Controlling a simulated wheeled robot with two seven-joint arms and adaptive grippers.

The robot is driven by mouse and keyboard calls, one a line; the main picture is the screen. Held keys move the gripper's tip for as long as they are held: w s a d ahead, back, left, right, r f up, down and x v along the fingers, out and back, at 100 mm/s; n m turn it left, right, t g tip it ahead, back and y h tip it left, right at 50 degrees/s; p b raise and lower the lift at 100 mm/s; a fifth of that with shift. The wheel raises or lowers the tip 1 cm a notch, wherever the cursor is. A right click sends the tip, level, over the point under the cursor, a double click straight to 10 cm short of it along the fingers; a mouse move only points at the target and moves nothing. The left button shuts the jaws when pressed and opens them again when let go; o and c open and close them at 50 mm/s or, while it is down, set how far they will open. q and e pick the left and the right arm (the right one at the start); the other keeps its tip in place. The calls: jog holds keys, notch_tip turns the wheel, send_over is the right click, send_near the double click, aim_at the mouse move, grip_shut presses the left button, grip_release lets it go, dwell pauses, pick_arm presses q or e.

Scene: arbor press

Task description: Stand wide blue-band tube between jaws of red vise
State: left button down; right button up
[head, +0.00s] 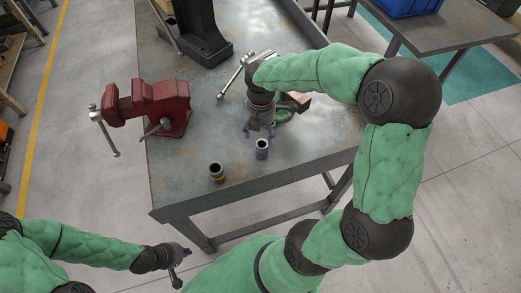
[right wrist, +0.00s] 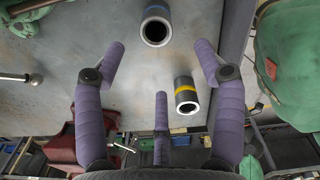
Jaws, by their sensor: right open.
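The blue-band tube (head: 262,149) stands upright on the grey table, near its front edge. In the right wrist view this tube (right wrist: 157,27) shows its open end and a blue band, just past the space between my spread fingertips. My right gripper (head: 260,133) is open and empty, close behind the tube in the head view; its purple fingers (right wrist: 160,55) are wide apart. The red vise (head: 150,104) sits at the table's left edge; the gap between its jaws is hard to make out. My left gripper (head: 176,262) is low, off the table's front left; its finger state is unclear.
A yellow-band tube (head: 217,174) stands front left of the blue-band one; it also shows in the right wrist view (right wrist: 186,96). A dark press base (head: 205,45) stands at the back. A wooden block and a green item lie behind my right gripper. The table between vise and tubes is clear.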

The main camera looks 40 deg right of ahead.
aim_at(262, 144)
jog(key=shift+w+d+f+b, duration=0.15)
jog(key=shift+f+b, duration=0.45)
jog(key=shift+f, duration=1.65)
jog(key=shift+d+f+b, duration=0.2)
jog(key=shift+f+b, duration=0.4)
jog(key=shift+f, duration=1.65)
jog(key=shift+r, duration=0.1)
grip_shut()
